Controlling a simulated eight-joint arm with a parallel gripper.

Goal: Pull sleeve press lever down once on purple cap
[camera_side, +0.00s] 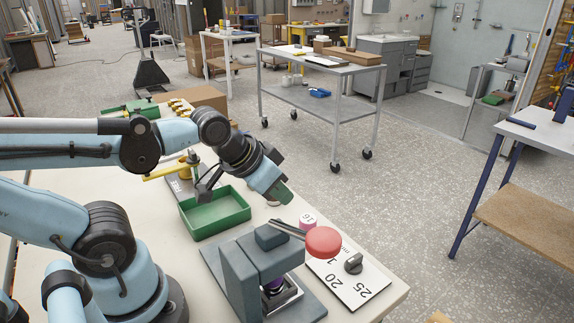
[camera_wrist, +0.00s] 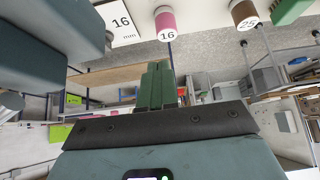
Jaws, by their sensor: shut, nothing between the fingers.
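The grey-blue sleeve press (camera_side: 240,275) stands near the table's front edge in the side view. The purple cap (camera_side: 273,287) is low inside the press, mostly hidden by the frame. My gripper (camera_side: 284,194) is above and behind the knob, apart from it, with its green fingers shut and empty. In the wrist view the fingers (camera_wrist: 157,70) are together, and large blocks that look like the press (camera_wrist: 35,50) fill the left. The red knob is not visible there.
A pink cylinder marked 16 (camera_side: 308,220) stands behind the knob. A green tray (camera_side: 215,213) sits behind. The wrist view shows a brown cylinder marked 25 (camera_wrist: 243,14).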

